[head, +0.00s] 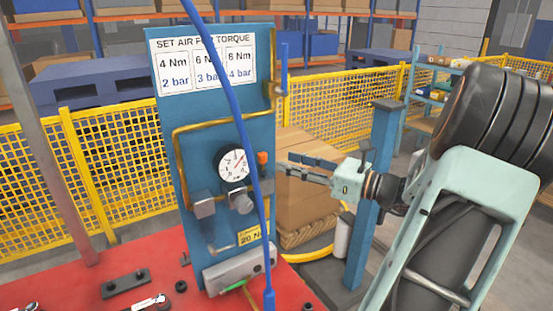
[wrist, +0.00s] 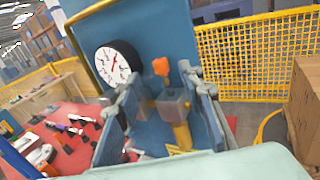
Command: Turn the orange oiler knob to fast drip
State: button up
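The orange oiler knob (head: 262,157) sits at the right edge of the blue panel, just right of the pressure gauge. In the wrist view the orange knob (wrist: 161,66) stands upright above a grey block (wrist: 173,104) with a yellowish stem below. My gripper (head: 290,168) is to the right of the knob in the head view, its fingers pointing left towards it. In the wrist view my gripper (wrist: 158,88) is open and empty, with one finger on each side of the picture's middle. The knob shows between and slightly beyond the fingertips, with no visible contact.
The white-faced gauge (head: 233,165) and grey fittings (head: 203,204) are close left of the knob. A blue hose (head: 240,125) hangs in front of the panel. A red table (head: 90,288) holds tools. Cardboard boxes (head: 305,200) and a blue post (head: 373,180) stand behind.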

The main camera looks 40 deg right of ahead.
jog(key=v, duration=0.5)
jog(key=shift+s+d, duration=0.1)
jog(key=shift+s, duration=0.15)
